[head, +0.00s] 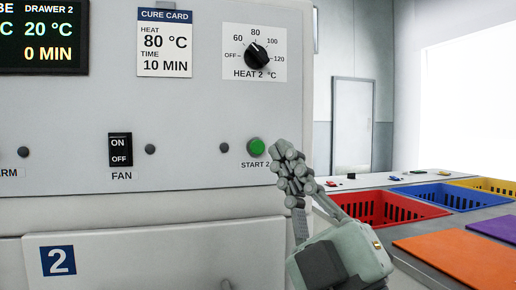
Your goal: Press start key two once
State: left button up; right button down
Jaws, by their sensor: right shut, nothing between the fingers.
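The start key two is a round green button (257,147) on the grey front panel, above the label "START 2". My right gripper (283,150) is shut and empty. Its fingertips are just right of the green button in the picture and partly cover the end of the label. I cannot tell whether the fingertips touch the panel. My left gripper is not in view.
A heat 2 dial (257,55) points near 80, beside a cure card (165,42). A fan switch (120,150) is at left. Drawer 2 (150,265) is below. Red (375,208), blue (440,196) and yellow (490,185) crates stand at right.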

aim_at(257, 147)
jog(key=shift+w, duration=0.15)
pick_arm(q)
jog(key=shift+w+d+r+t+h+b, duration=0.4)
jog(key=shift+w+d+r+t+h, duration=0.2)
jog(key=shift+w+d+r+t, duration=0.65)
pick_arm(e)
jog(key=shift+w+a, duration=0.45)
jog(key=shift+w, duration=0.9)
jog(key=shift+w+a, duration=0.45)
jog(key=shift+w, duration=0.95)
jog(key=shift+w+a, duration=0.45)
jog(key=shift+w, duration=0.9)
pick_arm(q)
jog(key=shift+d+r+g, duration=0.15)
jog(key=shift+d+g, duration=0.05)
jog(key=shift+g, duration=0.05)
pick_arm(e)
jog(key=shift+w, duration=0.1)
jog(key=shift+w+a, duration=0.1)
jog(key=shift+w, duration=0.2)
jog(key=shift+w+a, duration=0.15)
jog(key=shift+w, duration=0.25)
pick_arm(q)
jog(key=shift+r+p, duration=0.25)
jog(key=shift+p, duration=0.05)
pick_arm(e)
jog(key=shift+s+d, duration=0.25)
jog(key=shift+s, duration=0.55)
